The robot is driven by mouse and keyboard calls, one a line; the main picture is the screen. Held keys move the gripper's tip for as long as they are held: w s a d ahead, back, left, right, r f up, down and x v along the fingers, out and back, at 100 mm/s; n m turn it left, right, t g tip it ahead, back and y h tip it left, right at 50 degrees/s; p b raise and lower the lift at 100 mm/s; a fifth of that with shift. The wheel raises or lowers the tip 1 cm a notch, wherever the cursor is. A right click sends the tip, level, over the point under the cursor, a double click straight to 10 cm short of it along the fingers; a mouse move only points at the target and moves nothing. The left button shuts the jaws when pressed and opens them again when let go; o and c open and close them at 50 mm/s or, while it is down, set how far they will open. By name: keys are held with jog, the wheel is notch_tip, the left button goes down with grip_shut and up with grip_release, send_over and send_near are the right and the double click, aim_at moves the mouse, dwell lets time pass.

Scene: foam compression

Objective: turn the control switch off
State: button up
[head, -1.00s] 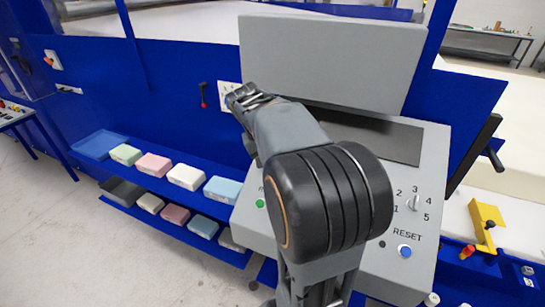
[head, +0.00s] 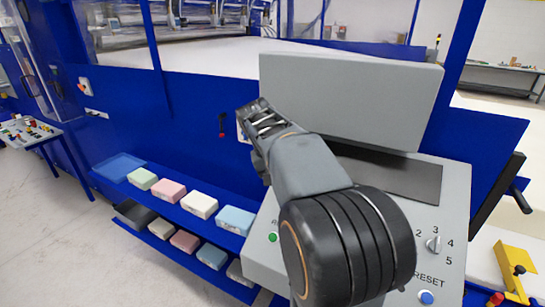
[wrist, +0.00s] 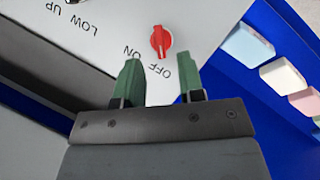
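A red rotary switch (wrist: 161,41) sits on a pale panel (wrist: 205,20) at the upper middle of the wrist view. Black ON and OFF labels, upside down here, are printed below it. The knob's grip stands almost upright in the picture; I cannot tell which label it points to. My gripper (wrist: 159,61) is open with two green fingers apart and nothing between them. The knob lies beyond the fingertips, roughly centred between them, with no visible contact.
A grey console (head: 455,185) with a numbered dial (head: 434,244) and a blue RESET button (head: 426,297) stands at the right. Blue shelves hold several coloured foam blocks (head: 199,204) below. A red-and-black handle (head: 222,125) is on the blue wall, left of my gripper.

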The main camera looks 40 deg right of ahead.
jog(key=v, duration=0.9)
dwell(0.3)
jog(key=w+a+f+n+t+y, duration=0.1)
jog(key=w+a+f+n+t, duration=0.15)
jog(key=f, duration=0.55)
jog(key=s+a+f+n+t+y, duration=0.2)
jog(key=s+a+f+t, duration=0.2)
jog(key=s+a+f, duration=0.5)
jog(key=s+a, duration=0.2)
jog(key=s, duration=0.1)
jog(key=shift+a+y, duration=0.25)
jog(key=shift+y, duration=0.05)
jog(key=shift+f+n, duration=0.15)
jog(key=shift+n, duration=0.1)
